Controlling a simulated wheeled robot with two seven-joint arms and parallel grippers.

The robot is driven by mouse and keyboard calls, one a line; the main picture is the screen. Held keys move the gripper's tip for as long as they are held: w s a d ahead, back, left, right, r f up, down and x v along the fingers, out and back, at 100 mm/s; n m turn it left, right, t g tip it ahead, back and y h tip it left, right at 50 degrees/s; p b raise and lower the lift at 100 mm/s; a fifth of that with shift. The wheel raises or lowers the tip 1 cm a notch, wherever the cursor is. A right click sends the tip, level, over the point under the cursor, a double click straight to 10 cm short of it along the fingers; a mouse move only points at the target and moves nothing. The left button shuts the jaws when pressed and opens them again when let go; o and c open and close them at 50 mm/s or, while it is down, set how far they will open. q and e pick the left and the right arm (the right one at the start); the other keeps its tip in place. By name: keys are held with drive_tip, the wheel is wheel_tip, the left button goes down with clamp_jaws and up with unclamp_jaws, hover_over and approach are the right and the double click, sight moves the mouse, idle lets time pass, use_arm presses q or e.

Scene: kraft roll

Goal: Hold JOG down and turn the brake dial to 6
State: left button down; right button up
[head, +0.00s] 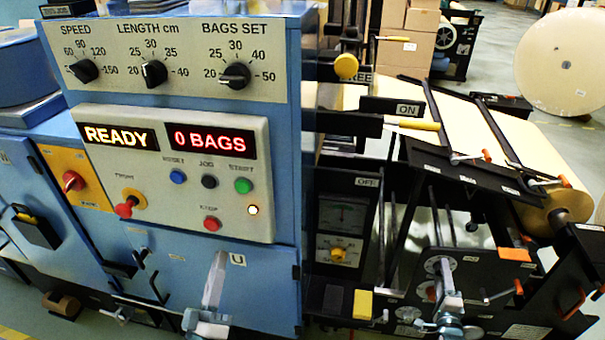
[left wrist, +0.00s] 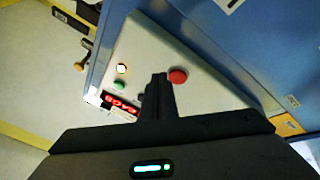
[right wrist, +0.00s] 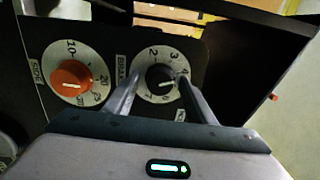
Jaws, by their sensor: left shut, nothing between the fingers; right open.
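The JOG button (head: 209,181) is dark and sits between the blue RESET and green START buttons on the console. My left gripper (head: 218,260) is shut and empty, in front of the cabinet below the console; its fingertips (left wrist: 158,78) hide JOG in the left wrist view. The brake dial (right wrist: 160,78) is a black knob on a pale numbered face, its white mark pointing left, towards the low end. My right gripper (right wrist: 158,82) is open, one finger on each side of the knob; contact cannot be told. In the head view my right gripper (head: 440,268) is at the dark panel.
The red STOP button (head: 212,223) is below JOG; it shows beside my left fingertips in the left wrist view (left wrist: 178,76). An orange SIDE dial (right wrist: 71,82) is left of the brake dial. The displays read READY (head: 118,137) and 0 BAGS (head: 210,141). A lamp (head: 253,210) is lit.

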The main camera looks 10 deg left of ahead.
use_arm(q)
drive_tip(key=s+a+r+n+t+y, duration=0.1)
drive_tip(key=s+r+n+y, duration=0.1)
drive_tip(key=r, duration=0.5)
drive_tip(key=s+a+r+n+t+y, duration=0.1)
drive_tip(key=s+r+n+t+y, duration=0.1)
drive_tip(key=r, duration=0.6)
drive_tip(key=shift+s+a+r+n, duration=0.2)
drive_tip(key=shift+s+n, duration=0.4)
drive_tip(key=shift+s, duration=0.25)
drive_tip(key=shift+w, duration=0.1)
approach(209, 182)
drive_tip(key=shift+w+a+r, duration=0.25)
drive_tip(key=shift+w+r, duration=0.2)
drive_tip(key=shift+r, duration=0.35)
drive_tip(key=shift+w+a+r, duration=0.25)
drive_tip(key=shift+w+r, duration=0.15)
drive_tip(key=shift+r, duration=0.4)
drive_tip(key=shift+w+a+r, duration=0.25)
drive_tip(key=shift+w+r, duration=0.2)
drive_tip(key=shift+r, duration=0.4)
